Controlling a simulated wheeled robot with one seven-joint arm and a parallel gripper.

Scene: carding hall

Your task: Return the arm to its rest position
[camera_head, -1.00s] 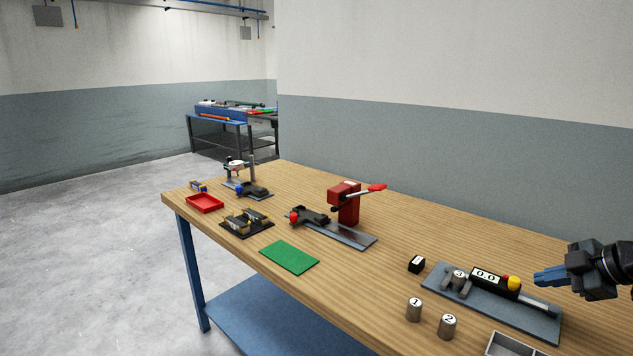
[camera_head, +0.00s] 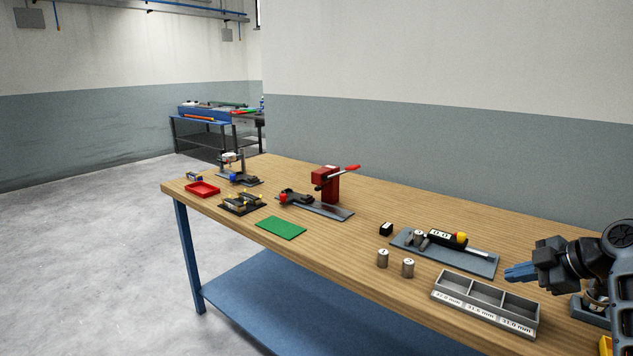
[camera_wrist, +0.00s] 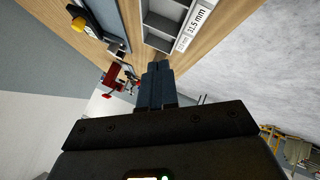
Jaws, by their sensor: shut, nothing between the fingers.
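My gripper (camera_head: 520,272) is at the right side of the head view, above the wooden workbench (camera_head: 345,242), to the right of the measuring fixture and over the right end of the grey tray. Its blue fingers are together and hold nothing. In the wrist view the closed fingers (camera_wrist: 155,85) point toward the bench. My arm reaches in from the right edge of the head view.
A grey three-compartment tray (camera_head: 436,293) with size labels sits near the front edge. A measuring fixture (camera_head: 480,263) lies behind it, with numbered cylinders (camera_head: 383,259) nearby. A red press (camera_head: 329,185), a green mat (camera_head: 281,228) and a red tray (camera_head: 203,189) stand farther left.

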